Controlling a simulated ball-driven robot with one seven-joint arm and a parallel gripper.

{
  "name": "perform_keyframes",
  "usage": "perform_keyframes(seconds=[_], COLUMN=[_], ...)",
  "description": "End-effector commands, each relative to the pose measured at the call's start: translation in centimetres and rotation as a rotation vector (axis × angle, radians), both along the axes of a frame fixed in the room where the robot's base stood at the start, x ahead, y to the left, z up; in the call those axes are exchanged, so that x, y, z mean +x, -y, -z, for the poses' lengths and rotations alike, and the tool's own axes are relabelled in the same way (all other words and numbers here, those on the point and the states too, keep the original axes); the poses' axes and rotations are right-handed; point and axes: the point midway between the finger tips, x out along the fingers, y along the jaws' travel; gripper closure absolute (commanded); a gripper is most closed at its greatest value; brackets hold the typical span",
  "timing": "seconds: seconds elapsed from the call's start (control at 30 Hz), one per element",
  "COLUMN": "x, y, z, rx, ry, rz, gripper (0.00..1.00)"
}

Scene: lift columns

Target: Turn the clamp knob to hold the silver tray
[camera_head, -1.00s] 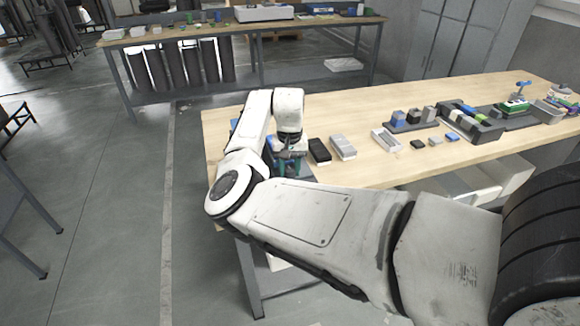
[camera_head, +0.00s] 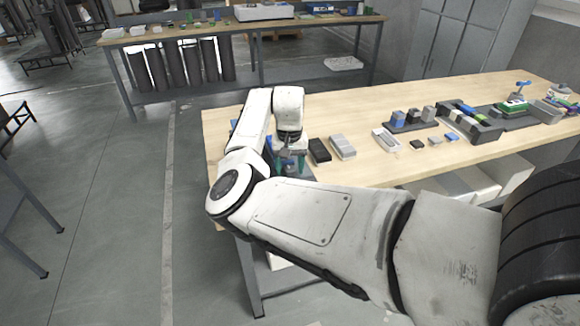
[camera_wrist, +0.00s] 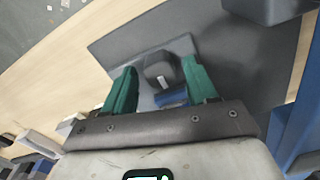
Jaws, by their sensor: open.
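My gripper (camera_wrist: 159,66) has green fingers and is open. It shows in the head view (camera_head: 285,160) low over the left end of the near bench. In the wrist view a dark grey knob (camera_wrist: 158,70) with a white mark sits between the two fingertips, with a gap visible on the left side. The knob is over a lighter grey piece (camera_wrist: 180,47) on a dark grey plate (camera_wrist: 130,42). A blue part (camera_wrist: 172,97) lies just below the knob. I cannot tell for sure which piece is the silver tray. In the head view my arm hides most of the clamp.
The near bench (camera_head: 350,110) holds a black block (camera_head: 319,150), a grey block (camera_head: 342,146) and a light tray (camera_head: 386,139) right of my gripper. Dark holders with small parts (camera_head: 470,122) stand farther right. Blue structures (camera_wrist: 295,135) flank the gripper at lower right in the wrist view.

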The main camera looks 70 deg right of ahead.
Motion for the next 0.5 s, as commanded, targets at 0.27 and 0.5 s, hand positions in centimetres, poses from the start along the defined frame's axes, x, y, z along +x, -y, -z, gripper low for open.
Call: perform_keyframes(seconds=[0.27, 0.5], x=[0.0, -0.1], y=[0.0, 0.0], z=[-2.8, -4.7], rx=[-0.001, 0.0], ry=[0.0, -0.002], rz=[0.0, 0.0], gripper=[0.43, 0.43])
